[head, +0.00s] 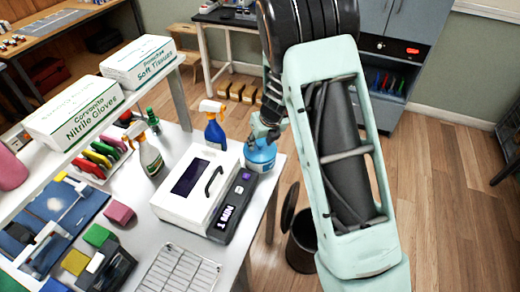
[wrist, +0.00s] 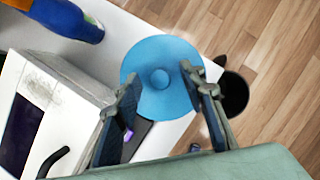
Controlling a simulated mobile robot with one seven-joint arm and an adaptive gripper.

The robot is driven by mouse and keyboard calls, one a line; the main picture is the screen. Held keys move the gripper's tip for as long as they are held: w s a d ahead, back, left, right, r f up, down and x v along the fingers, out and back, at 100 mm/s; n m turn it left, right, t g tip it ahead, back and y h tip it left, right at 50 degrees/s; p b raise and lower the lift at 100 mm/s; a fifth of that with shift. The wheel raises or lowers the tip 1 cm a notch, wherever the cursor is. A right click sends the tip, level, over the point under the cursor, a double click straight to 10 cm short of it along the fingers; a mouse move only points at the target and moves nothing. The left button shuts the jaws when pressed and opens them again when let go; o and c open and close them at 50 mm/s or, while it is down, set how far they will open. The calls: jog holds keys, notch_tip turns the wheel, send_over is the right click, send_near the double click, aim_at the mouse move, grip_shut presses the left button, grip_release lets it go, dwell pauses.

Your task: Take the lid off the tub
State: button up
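The tub (head: 260,160) is a blue round container standing at the right end of the white table, beside the white box-shaped device. Its blue lid (wrist: 160,98) is a round disc with a small knob (wrist: 160,77) in the middle, seen from above in the wrist view. My gripper (wrist: 160,76) is open, with one fingertip on each side of the knob and a gap between each finger and the knob. I cannot tell whether the fingertips touch the lid. In the head view my gripper (head: 266,132) is at the top of the tub and partly hides the lid.
The white device (head: 185,205) with a black handle stands close to the left of the tub. A blue spray bottle (head: 215,132) is behind it. The table edge is close on the right, with a dark bin (head: 300,250) on the floor below.

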jog(key=c, duration=1)
grip_shut()
jog(key=shift+r, duration=0.2)
